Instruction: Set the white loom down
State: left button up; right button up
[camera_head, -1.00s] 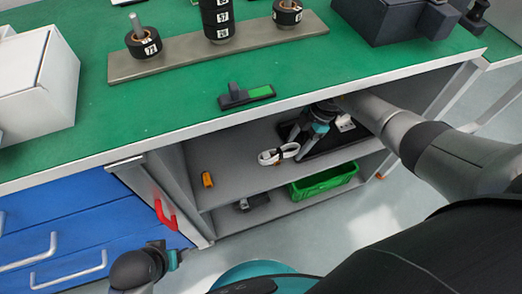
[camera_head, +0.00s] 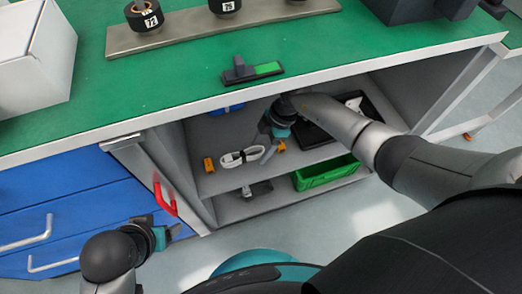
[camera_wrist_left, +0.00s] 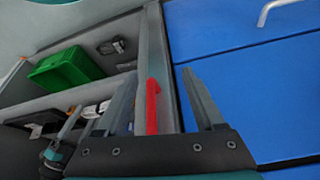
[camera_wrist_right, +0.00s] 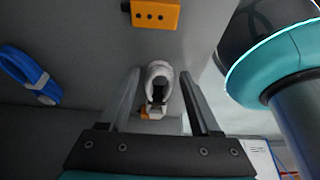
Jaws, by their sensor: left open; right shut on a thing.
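The white loom (camera_head: 242,157) is a coiled white cable with a dark band, in the upper shelf bay under the green bench top. My right gripper (camera_head: 267,153) reaches into the bay and is shut on the loom. In the right wrist view the loom (camera_wrist_right: 159,76) sits between the fingers. I cannot tell whether it touches the shelf (camera_head: 219,181). My left gripper (camera_head: 168,234) is open and empty, low in front of the cabinet. In the left wrist view a red handle (camera_wrist_left: 152,106) shows between its fingers, apparently beyond them.
An orange block (camera_head: 208,164) stands left of the loom; a blue loom (camera_wrist_right: 30,76) lies further back. A black tray (camera_head: 312,136) is on the right of the shelf. A green crate (camera_head: 326,173) is below. The bench edge (camera_head: 240,98) overhangs my right arm.

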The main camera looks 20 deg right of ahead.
jog(key=shift+f, duration=0.55)
pick_arm(q)
jog(key=shift+r, duration=0.95)
pick_arm(e)
jog(key=o, duration=1.4)
pick_arm(q)
jog(key=shift+r, duration=0.1)
